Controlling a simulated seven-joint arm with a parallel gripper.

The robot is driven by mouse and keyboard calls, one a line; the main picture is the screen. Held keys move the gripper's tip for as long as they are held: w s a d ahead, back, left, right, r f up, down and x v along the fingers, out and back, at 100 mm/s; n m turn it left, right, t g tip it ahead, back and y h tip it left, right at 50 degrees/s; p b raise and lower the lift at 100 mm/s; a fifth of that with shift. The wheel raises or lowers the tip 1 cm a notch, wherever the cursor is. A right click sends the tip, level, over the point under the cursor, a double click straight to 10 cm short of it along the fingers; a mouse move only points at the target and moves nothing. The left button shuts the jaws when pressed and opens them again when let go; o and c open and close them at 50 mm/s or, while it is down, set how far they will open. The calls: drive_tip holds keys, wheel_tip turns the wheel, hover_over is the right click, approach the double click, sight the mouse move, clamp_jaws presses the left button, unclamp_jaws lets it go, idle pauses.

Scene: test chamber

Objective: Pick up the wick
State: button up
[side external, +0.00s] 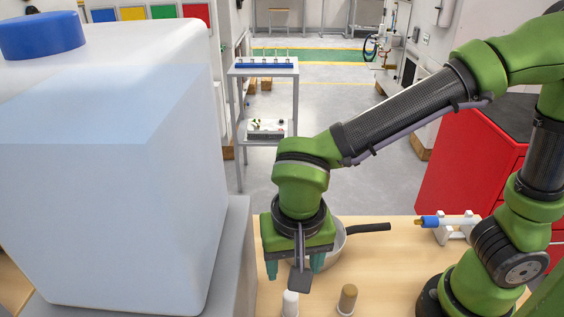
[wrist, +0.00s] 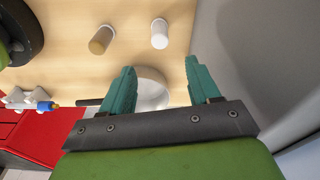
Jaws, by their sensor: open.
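No thing is plainly recognisable as a wick. Two small upright cylinders stand on the wooden table: a white one (side external: 290,304) and a brown one (side external: 347,299) to its right. In the wrist view the white cylinder (wrist: 160,34) is roughly in line with the gap between my fingers, and the brown cylinder (wrist: 102,40) is to its left. My gripper (side external: 294,270) has two teal fingers, spread apart with nothing between them. It also shows in the wrist view (wrist: 160,66). It is above the table, apart from both cylinders.
A pale pan (wrist: 152,92) with a black handle (side external: 372,227) is partly hidden behind my gripper. A large translucent jug (side external: 130,190) with a blue cap stands on a grey block at left. A blue-and-white tool (side external: 450,220) rests on a white stand at right.

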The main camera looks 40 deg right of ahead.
sight(291, 294)
drive_tip(key=f, duration=0.9)
drive_tip(key=shift+w+d, duration=0.3)
drive_tip(key=shift+w, duration=0.1)
drive_tip(key=shift+w+f, duration=0.15)
drive_tip(key=shift+f, duration=2.55)
drive_tip(key=shift+c, duration=0.3)
drive_tip(key=c, duration=1)
drive_tip(key=shift+r, duration=0.15)
